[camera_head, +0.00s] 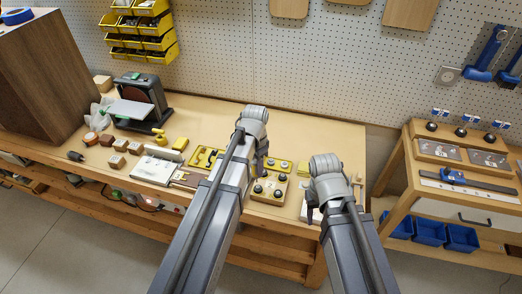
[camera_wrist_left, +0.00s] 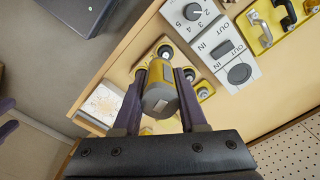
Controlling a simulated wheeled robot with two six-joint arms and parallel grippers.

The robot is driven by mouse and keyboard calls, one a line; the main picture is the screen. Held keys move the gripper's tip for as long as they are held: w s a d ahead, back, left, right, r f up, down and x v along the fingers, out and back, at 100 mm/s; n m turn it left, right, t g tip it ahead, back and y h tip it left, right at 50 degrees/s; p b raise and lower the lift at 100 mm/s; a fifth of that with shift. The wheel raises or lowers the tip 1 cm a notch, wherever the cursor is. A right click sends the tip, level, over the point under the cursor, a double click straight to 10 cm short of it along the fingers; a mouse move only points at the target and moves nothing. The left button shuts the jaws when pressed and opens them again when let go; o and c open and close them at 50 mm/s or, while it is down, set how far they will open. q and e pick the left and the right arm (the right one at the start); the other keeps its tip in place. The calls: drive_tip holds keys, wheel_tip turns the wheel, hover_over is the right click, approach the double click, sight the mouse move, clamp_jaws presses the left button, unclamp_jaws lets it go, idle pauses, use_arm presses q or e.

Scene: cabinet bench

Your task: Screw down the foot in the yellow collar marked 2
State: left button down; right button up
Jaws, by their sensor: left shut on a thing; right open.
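My left gripper (camera_wrist_left: 162,78) is shut on a yellow-and-grey cylindrical tool (camera_wrist_left: 160,98), held between its two dark fingers. Beyond the tool, round grey feet in yellow collars (camera_wrist_left: 166,50) show in the left wrist view, partly covered by the tool and fingers. In the head view a yellowish block (camera_head: 267,197) with dark round tops stands near the bench's front edge, just right of my left arm. No collar number is readable, so I cannot tell which is marked 2. I cannot tell whether the tool touches a foot. My right arm ends right of the block; its fingers are hidden.
A grey panel (camera_wrist_left: 240,74) with a dial and IN/OUT labels lies beside the collars. A sander (camera_head: 140,102) and small wooden blocks (camera_head: 117,161) occupy the bench's left. A side table (camera_head: 455,198) stands right, across a gap. The bench's back right is clear.

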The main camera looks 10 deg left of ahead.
sight(258, 186)
use_arm(q)
drive_tip(key=shift+w, duration=0.75)
wheel_tip(258, 186, down, 5)
drive_tip(key=b, duration=0.5)
drive_tip(key=shift+w, duration=0.1)
use_arm(e)
drive_tip(key=f, duration=0.1)
drive_tip(key=w+f, duration=0.1)
drive_tip(key=f, duration=0.3)
drive_tip(key=shift+w, duration=0.35)
use_arm(q)
drive_tip(key=shift+f+b, duration=0.6)
drive_tip(key=shift+b, duration=0.1)
use_arm(e)
drive_tip(key=shift+f, duration=0.6)
idle(1.3)
use_arm(q)
drive_tip(key=shift+r, duration=0.1)
idle(0.4)
wheel_tip(258, 186, up, 6)
drive_tip(key=p, duration=0.6)
use_arm(e)
wheel_tip(258, 186, up, 6)
